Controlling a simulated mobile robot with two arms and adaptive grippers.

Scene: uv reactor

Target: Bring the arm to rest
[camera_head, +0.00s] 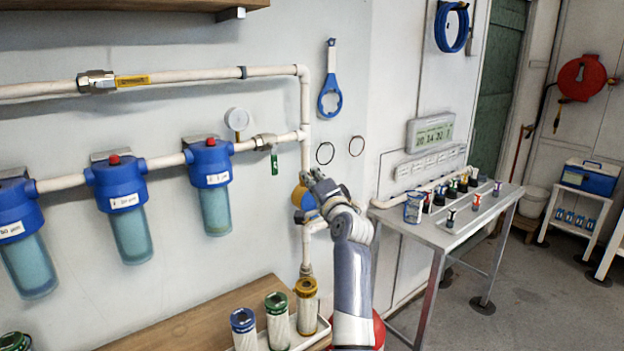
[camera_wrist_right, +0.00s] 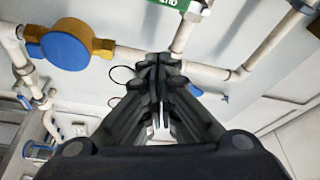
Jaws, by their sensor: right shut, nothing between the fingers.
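My right arm (camera_head: 350,265) reaches up from the bottom centre of the head view. My right gripper (camera_head: 314,180) is at its tip, in front of the white wall pipes and near a brass and blue fitting. In the right wrist view the gripper (camera_wrist_right: 158,62) has its fingers together with nothing between them. The brass and blue fitting (camera_wrist_right: 65,45) shows at the upper left there, apart from the fingers. My left gripper is in no view.
Blue filter housings (camera_head: 118,190) hang on the wall at left. A wooden bench (camera_head: 190,325) holds a tray with several capped cartridges (camera_head: 278,318). A metal table (camera_head: 440,228) with small items stands at right. Open floor (camera_head: 540,295) lies beyond it.

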